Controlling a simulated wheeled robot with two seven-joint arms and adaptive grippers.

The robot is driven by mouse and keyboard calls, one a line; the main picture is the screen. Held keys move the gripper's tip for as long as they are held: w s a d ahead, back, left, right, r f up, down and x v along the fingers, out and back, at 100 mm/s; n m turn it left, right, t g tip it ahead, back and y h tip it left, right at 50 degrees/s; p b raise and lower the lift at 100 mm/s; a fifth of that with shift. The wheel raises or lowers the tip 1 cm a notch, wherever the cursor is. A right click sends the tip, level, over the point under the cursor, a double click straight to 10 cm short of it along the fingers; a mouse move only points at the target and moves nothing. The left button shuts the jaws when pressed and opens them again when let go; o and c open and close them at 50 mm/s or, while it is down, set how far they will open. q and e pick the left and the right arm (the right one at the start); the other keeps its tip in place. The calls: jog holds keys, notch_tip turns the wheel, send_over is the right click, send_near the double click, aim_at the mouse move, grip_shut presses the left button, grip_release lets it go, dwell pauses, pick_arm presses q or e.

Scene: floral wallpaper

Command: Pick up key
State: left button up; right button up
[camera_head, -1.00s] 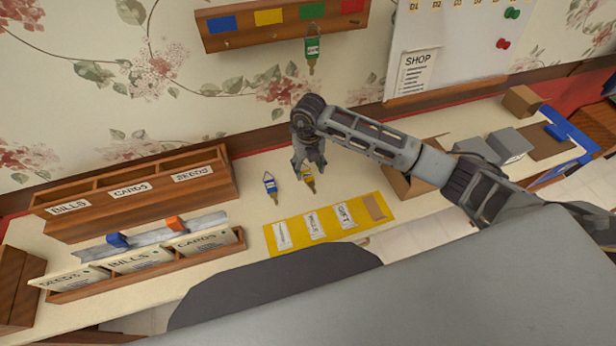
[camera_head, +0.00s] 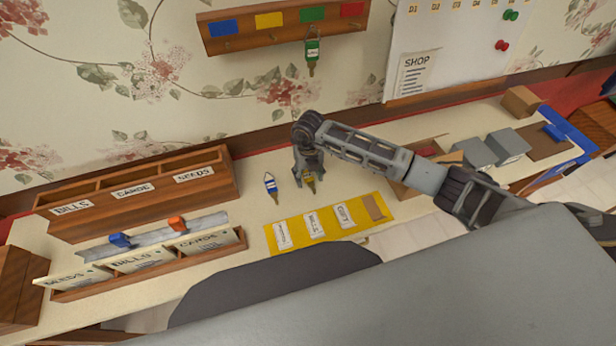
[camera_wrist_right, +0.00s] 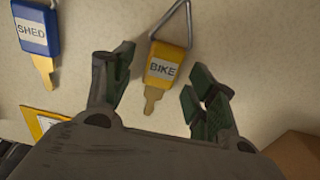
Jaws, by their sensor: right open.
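A key with a yellow tag reading BIKE (camera_wrist_right: 163,67) lies on the pale desk, between the spread fingers of my right gripper (camera_wrist_right: 158,90) in the right wrist view. In the head view the yellow key (camera_head: 309,186) is partly hidden under my right gripper (camera_head: 309,176), which points down at it. The fingers are open, with gaps on both sides of the key. A key with a blue tag reading SHED (camera_wrist_right: 35,35) lies to the left; it also shows in the head view (camera_head: 271,187). A green-tagged key (camera_head: 312,52) hangs on the wall rack. My left gripper is out of view.
The wooden key rack (camera_head: 284,31) has blue, yellow, green and red patches. A yellow mat (camera_head: 296,240) with labels lies in front of the keys. Wooden sorters (camera_head: 140,195) stand left, grey boxes (camera_head: 507,144) right.

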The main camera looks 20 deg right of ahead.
aim_at(308, 177)
jog(key=shift+c, duration=0.5)
jog(key=c, duration=1)
jog(key=shift+o, duration=0.2)
jog(key=shift+r, duration=0.1)
notch_tip(308, 177, up, 10)
jog(key=b, duration=0.1)
